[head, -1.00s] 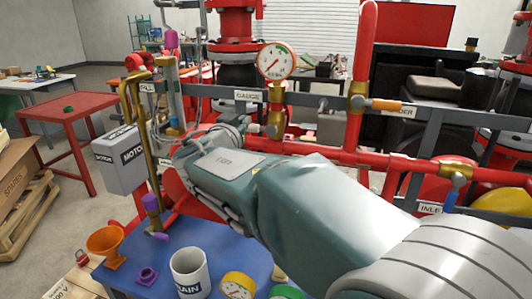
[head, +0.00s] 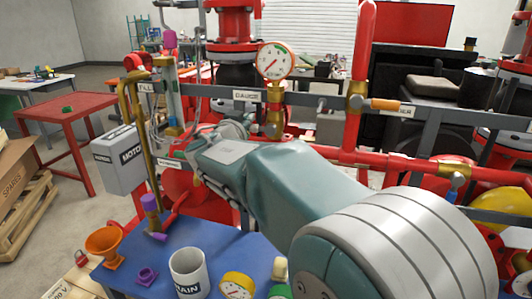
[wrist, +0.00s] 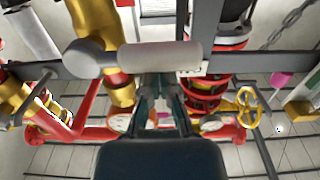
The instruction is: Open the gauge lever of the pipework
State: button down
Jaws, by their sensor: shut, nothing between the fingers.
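The gauge lever (wrist: 160,56) has a white cylindrical grip on a grey hub beside a brass valve body (wrist: 97,25). It runs crosswise in the wrist view. My gripper (wrist: 157,84) is shut and empty, with its fingertips close to the grip's lower edge in the picture. I cannot tell whether they touch it. In the head view, the brass gauge valve (head: 275,120) stands under the round gauge (head: 276,62), right of the GAUGE label (head: 247,96). My arm's end is left of that valve, and the lever is not clear there.
A grey rail (head: 330,104) crosses behind the valve. A red pipe (head: 359,60) rises to the right, with an orange-handled lever (head: 386,104). A blue table (head: 222,252) with a white DRAIN mug (head: 188,273) and an orange funnel (head: 104,243) lies below my arm.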

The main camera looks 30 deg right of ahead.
jog(key=shift+w+a+f, duration=0.1)
jog(key=shift+f, duration=0.45)
jog(key=shift+w+a+f, duration=0.1)
jog(key=shift+f, duration=0.4)
jog(key=shift+s+d+f, duration=1.3)
jog(key=shift+s+f, duration=0.05)
jog(key=shift+f, duration=1.6)
jog(key=w+a+v, duration=0.1)
jog(key=v, duration=0.8)
jog(key=shift+r, duration=0.1)
